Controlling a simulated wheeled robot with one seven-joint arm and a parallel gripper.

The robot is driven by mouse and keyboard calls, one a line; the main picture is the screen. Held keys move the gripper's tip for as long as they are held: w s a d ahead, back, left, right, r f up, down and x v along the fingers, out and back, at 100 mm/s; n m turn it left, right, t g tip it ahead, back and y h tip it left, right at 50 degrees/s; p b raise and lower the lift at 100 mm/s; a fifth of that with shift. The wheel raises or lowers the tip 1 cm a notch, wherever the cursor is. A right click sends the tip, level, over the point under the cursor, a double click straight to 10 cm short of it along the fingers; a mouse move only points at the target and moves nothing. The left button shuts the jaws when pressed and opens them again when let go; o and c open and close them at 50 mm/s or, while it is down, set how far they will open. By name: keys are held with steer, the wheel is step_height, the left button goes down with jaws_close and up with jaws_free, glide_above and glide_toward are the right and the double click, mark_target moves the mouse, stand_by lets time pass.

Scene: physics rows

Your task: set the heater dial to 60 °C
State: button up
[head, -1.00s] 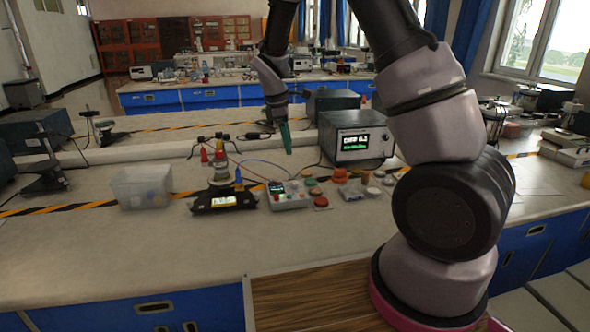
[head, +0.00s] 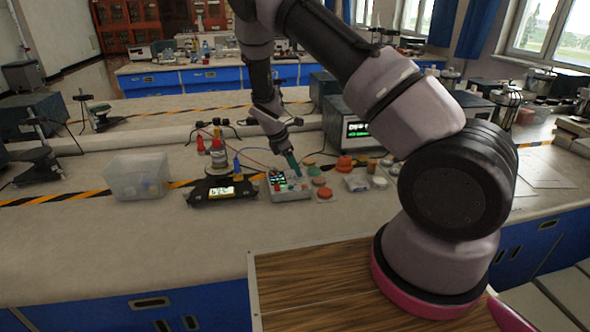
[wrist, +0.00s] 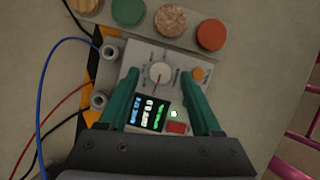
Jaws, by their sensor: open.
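The heater control box (head: 280,190) is a small light-grey unit on the bench in the head view. In the wrist view its face shows a round pale dial (wrist: 159,74) with a pointer line, a lit display (wrist: 149,113), a green light, a red button (wrist: 176,128) and an orange knob (wrist: 198,73). The display text and dial markings are too small to read. My gripper (head: 293,163) is over the box, with teal fingers pointing down. In the wrist view the open fingers (wrist: 158,78) stand either side of the dial; I cannot tell whether they touch it.
Several coloured discs (wrist: 211,35) lie on a strip beside the box. A black device with a display (head: 222,192) and a clear bin (head: 137,177) are to the left. Cables run left of the box. A grey instrument (head: 350,130) stands behind. The bench front is clear.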

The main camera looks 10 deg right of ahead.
steer(key=shift+d+f, duration=0.25)
steer(key=shift+f, duration=0.45)
jaws_close()
